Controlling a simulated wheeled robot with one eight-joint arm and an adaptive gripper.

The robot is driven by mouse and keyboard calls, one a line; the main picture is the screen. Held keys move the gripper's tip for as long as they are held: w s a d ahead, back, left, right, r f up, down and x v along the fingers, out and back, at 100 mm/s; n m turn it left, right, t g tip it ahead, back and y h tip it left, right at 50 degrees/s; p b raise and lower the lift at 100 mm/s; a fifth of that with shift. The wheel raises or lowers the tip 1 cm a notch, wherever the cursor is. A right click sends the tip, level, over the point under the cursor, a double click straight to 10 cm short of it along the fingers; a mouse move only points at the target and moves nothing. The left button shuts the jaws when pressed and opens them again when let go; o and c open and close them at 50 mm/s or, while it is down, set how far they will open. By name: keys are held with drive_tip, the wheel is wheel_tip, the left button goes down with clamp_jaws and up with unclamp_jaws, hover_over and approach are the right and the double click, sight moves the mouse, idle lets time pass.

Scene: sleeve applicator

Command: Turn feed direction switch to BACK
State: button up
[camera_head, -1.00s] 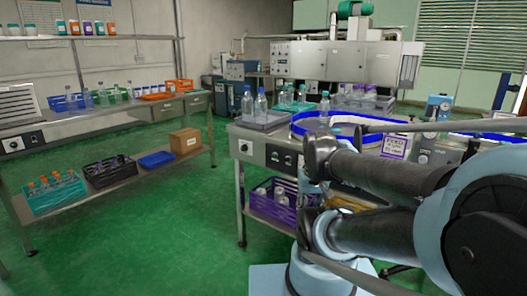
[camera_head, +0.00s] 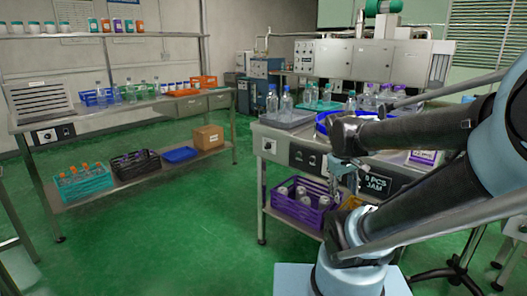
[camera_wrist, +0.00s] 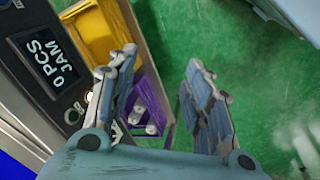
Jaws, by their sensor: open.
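My gripper (camera_head: 345,172) is in front of the panel, right of these knobs. In the wrist view my gripper (camera_wrist: 161,60) is open and empty, over the floor and the lower shelf's edge. The display (camera_wrist: 47,62) reads "0 PCS JAM", with round controls (camera_wrist: 73,115) below it, left of the fingers.
A purple crate (camera_head: 297,205) with white-capped bottles and a yellow bin (camera_wrist: 82,35) sit on the shelf below the panel. Bottles in a grey tray (camera_head: 285,119) stand on top. A second bench (camera_head: 90,120) is at left. Green floor (camera_head: 190,220) between is clear.

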drive_tip(key=w+a+r+n+t+h, duration=0.1)
drive_tip(key=w+a+r+n+h, duration=0.15)
drive_tip(key=w, duration=0.55)
drive_tip(key=w+a+r+n+t+h, duration=0.15)
drive_tip(key=w+n, duration=0.25)
drive_tip(key=w, duration=0.4)
drive_tip(key=w+a+n+t+h, duration=0.2)
drive_tip(key=w+a+n, duration=0.3)
drive_tip(key=w+a, duration=0.45)
drive_tip(key=n+t+h, duration=0.3)
drive_tip(key=n+t, duration=0.5)
drive_tip(key=n, duration=0.1)
approach(266, 147)
drive_tip(key=shift+g, duration=0.25)
drive_tip(key=x, duration=0.8)
drive_tip(key=shift+w+d, duration=0.1)
drive_tip(key=shift+w, duration=0.3)
drive_tip(key=shift+c, duration=0.2)
